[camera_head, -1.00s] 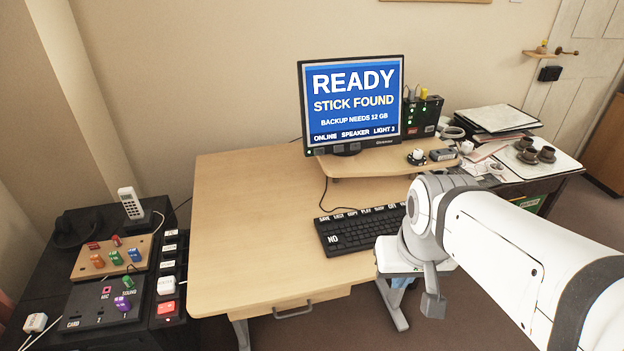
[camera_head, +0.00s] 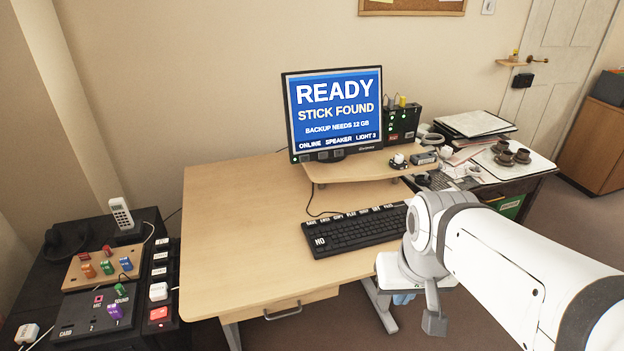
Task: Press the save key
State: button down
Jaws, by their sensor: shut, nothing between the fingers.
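A black keyboard (camera_head: 352,236) lies on the front right of the wooden desk, partly behind my arm at its right end. Its top row has several white-labelled keys; the save key (camera_head: 311,222) is the leftmost of them. A large key marked NO (camera_head: 320,241) sits at the keyboard's left end. The monitor (camera_head: 335,112) shows READY, STICK FOUND. My gripper (camera_head: 433,322) hangs at the desk's front right, in front of and lower in the picture than the keyboard, apart from it. It looks shut and empty.
A raised shelf (camera_head: 345,172) stands behind the keyboard with the monitor and small devices. The desk's left part (camera_head: 230,220) is clear. A dark side unit with switches, sliders and a phone (camera_head: 122,215) stands at left; cups (camera_head: 505,155) and papers are at right.

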aim_at(313, 224)
jog(key=z, duration=0.05)
jog(key=i, duration=0.9)
jog(key=u, duration=0.05)
